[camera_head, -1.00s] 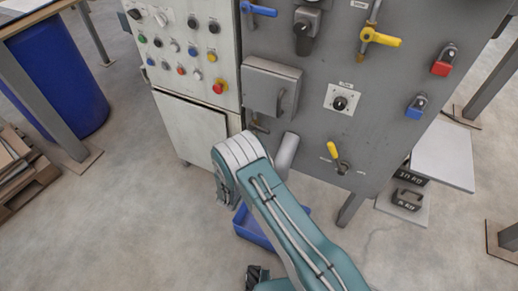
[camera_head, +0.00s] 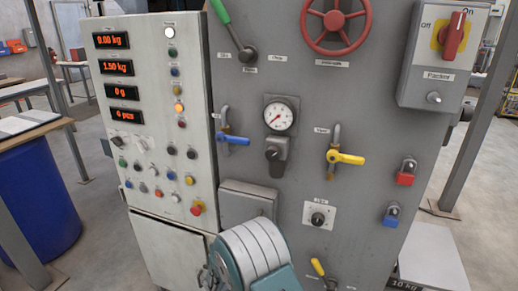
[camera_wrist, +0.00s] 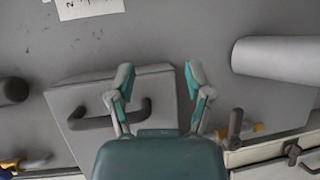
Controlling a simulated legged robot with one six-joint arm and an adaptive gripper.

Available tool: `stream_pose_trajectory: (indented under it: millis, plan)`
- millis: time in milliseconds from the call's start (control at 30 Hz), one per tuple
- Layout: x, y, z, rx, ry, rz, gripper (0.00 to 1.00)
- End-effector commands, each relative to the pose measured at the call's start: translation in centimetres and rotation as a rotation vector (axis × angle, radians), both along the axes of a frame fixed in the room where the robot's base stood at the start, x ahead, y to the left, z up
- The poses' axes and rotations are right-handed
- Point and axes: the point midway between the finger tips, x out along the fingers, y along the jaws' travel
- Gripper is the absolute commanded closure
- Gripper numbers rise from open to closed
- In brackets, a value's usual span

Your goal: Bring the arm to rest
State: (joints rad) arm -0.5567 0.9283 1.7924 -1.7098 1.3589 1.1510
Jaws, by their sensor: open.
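My arm (camera_head: 252,256), teal with a pale ribbed joint, rises at the bottom of the head view in front of the grey machine panel. My gripper is not visible in that view. In the wrist view my gripper (camera_wrist: 158,82) is open, its two teal-tipped fingers spread apart with nothing between them. Behind the fingers is a grey box cover with a dark handle (camera_wrist: 155,109), on the panel. I cannot tell how far the fingertips are from it.
The panel carries a red handwheel (camera_head: 333,22), a gauge (camera_head: 281,115), blue (camera_head: 234,139) and yellow (camera_head: 346,158) valve levers, and padlocks (camera_head: 406,172). A button cabinet (camera_head: 160,145) stands left. A pale cylinder (camera_wrist: 275,58) juts near the gripper. Floor shows around a blue barrel (camera_head: 40,205).

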Motion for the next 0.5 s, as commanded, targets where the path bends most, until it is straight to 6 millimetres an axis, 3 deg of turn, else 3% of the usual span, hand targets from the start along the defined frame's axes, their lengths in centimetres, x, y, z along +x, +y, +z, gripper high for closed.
stream_pose_trajectory:
  millis: [33, 200, 500]
  plan:
    - [-0.3, -1.5, 2.1, 0.027, 0.013, -0.056, 0.34]
    - [-2.7, -6.0, 7.0, 0.118, 0.084, -0.222, 0.34]
    - [-8.9, -11.9, 13.7, 0.351, 0.2, -0.44, 0.34]
